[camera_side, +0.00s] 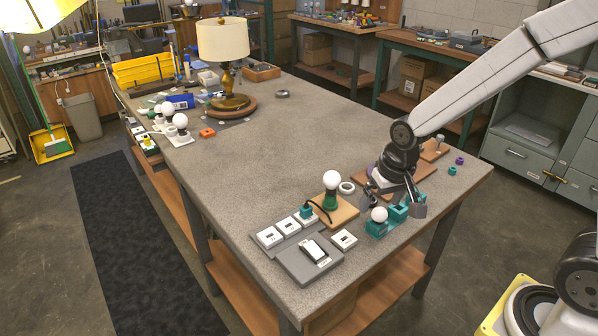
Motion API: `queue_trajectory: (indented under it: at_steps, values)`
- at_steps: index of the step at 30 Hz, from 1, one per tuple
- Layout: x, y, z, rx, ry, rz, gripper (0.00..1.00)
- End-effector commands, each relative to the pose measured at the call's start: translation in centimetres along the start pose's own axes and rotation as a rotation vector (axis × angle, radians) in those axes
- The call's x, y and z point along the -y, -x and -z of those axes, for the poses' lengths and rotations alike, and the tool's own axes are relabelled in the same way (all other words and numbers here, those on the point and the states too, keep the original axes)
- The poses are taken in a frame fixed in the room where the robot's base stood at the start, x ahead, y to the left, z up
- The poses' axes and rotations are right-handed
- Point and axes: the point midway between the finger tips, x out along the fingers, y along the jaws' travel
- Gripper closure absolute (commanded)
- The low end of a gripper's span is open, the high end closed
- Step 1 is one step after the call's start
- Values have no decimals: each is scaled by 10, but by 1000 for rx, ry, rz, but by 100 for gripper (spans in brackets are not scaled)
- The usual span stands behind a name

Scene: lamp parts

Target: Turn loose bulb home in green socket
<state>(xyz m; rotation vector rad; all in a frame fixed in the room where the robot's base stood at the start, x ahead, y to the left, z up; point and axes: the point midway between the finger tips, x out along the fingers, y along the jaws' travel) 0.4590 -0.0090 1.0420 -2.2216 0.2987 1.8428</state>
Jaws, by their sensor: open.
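A white round bulb (331,178) stands upright in the green socket (329,201), which is fixed on a small wooden board (345,212) near the front of the bench. From this view I cannot tell how deep the bulb sits in the socket. My gripper (394,202) is open, low over the bench to the right of the socket and apart from it. A second white bulb (379,214) sits in a teal holder (376,229) just in front of my gripper. My gripper hides part of a wooden board (424,171) behind it.
A white ring (346,188) lies right of the socket. White switch plates (288,226) and a grey block with a rocker switch (314,252) stand in front left. A table lamp (223,45) stands far back. The middle of the bench is clear.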

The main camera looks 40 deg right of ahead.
Motion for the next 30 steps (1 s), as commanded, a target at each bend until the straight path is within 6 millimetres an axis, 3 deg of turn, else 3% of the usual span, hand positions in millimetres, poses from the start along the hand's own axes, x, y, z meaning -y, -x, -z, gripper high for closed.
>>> queue_trajectory:
  at_steps: [3, 15, 24, 30]
  values:
    - [4, -5, 31, 19, -144, -10, 0]
    - [10, -24, 120, 76, -629, -59, 0]
    - [8, -45, 175, 107, -988, -111, 0]
    - [5, -56, 199, 118, -1171, -144, 0]
